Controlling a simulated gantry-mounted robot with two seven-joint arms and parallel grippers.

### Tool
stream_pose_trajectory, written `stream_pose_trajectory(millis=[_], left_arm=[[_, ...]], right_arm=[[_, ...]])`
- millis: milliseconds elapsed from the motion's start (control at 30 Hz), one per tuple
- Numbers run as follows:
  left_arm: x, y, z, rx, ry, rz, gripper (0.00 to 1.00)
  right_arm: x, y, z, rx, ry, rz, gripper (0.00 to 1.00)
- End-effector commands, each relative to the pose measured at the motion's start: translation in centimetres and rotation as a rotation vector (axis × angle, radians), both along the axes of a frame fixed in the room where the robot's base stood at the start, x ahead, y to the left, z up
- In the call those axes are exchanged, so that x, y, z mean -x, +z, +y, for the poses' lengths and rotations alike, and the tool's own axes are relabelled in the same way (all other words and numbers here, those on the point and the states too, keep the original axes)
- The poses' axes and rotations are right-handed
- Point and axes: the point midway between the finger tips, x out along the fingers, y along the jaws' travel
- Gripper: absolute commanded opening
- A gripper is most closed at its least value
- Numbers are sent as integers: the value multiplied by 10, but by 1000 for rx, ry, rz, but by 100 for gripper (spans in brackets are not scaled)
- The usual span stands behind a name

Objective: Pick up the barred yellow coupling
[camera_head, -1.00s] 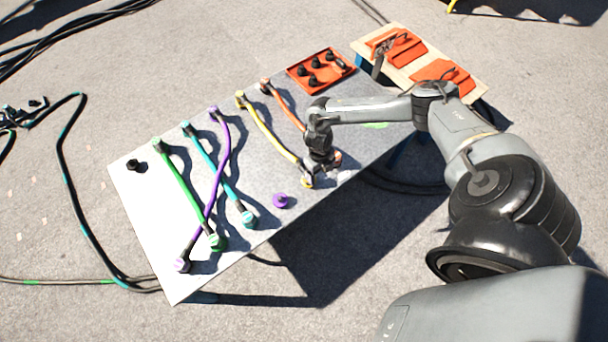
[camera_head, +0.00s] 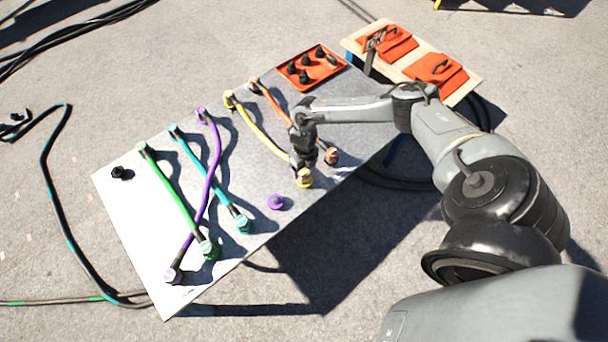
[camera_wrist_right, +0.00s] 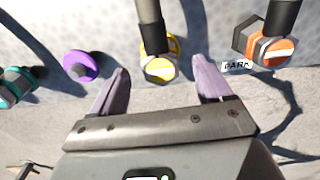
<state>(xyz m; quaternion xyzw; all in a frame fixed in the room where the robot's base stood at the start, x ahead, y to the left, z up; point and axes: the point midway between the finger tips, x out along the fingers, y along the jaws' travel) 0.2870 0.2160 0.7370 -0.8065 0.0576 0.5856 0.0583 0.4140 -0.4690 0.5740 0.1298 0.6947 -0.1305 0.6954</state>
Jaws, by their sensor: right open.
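The barred yellow coupling (camera_wrist_right: 160,68) shows in the right wrist view, with a pale bar across its yellow face and a dark cable end behind it. It lies between and just past the fingertips of my right gripper (camera_wrist_right: 160,80), which is open and empty with a finger to either side. In the head view the yellow coupling (camera_head: 304,178) is at the near end of the yellow cable on the grey table, right below my right gripper (camera_head: 303,163). Contact cannot be made out. My left gripper is not in view.
An orange barred coupling (camera_wrist_right: 268,48) by a PARK label is to the right. A loose purple cap (camera_wrist_right: 80,65) is to the left, then a teal coupling (camera_wrist_right: 18,86). Green and purple cables cross on the table (camera_head: 130,220). An orange tray (camera_head: 311,68) holds black pieces at the back.

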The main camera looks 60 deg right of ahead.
Motion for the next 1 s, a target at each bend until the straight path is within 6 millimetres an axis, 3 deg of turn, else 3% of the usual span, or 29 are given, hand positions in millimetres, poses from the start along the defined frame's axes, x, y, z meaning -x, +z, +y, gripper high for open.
stream_pose_trajectory(millis=[300,600,1000], left_arm=[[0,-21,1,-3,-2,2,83],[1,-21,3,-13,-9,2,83],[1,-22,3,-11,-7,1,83]], right_arm=[[2,-42,0,-1,0,2,79],[1,-45,0,0,0,1,77],[1,-44,0,0,0,1,17]])
